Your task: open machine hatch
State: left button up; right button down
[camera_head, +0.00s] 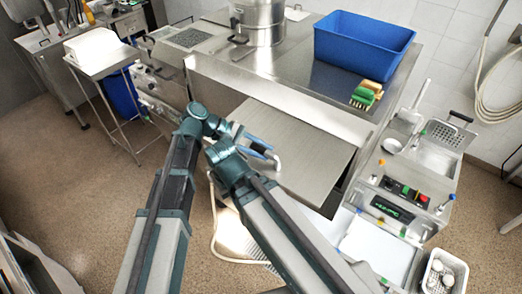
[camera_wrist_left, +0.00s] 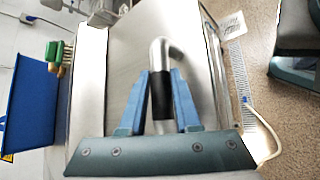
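The machine hatch (camera_head: 300,150) is a flat steel panel on the front of the steel machine (camera_head: 215,68). It slopes outward from the machine front, with a dark gap along its right edge. The panel also fills the middle of the left wrist view (camera_wrist_left: 125,55). Its handle (camera_wrist_left: 161,85) is a bent metal bar with a black grip. My left gripper (camera_head: 264,153) is at the handle, its blue fingers (camera_wrist_left: 160,78) on both sides of the black grip and apparently touching it. The far end of the handle is hidden behind the gripper body. My right gripper is not in view.
A large steel pot (camera_head: 258,20) stands at the back. A control panel (camera_head: 405,193) is at right. A white basket (camera_head: 443,272) is at lower right.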

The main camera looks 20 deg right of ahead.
pick_arm(q)
jog(key=o, duration=0.4)
jog(key=shift+w+d+f, duration=0.1)
jog(key=shift+w+d, duration=0.05)
jog(key=shift+d, duration=0.05)
jog(key=shift+a, duration=0.1)
jog(key=shift+a, duration=0.1)
jog(key=p+v, duration=0.1)
jog(key=v, duration=0.2)
jog(key=p+v, duration=0.2)
jog(key=v, duration=0.1)
jog(key=shift+r, duration=0.25)
jog(key=shift+w+a+r+p, duration=0.1)
jog(key=shift+a+r+p, duration=0.15)
jog(key=shift+a+p, duration=0.3)
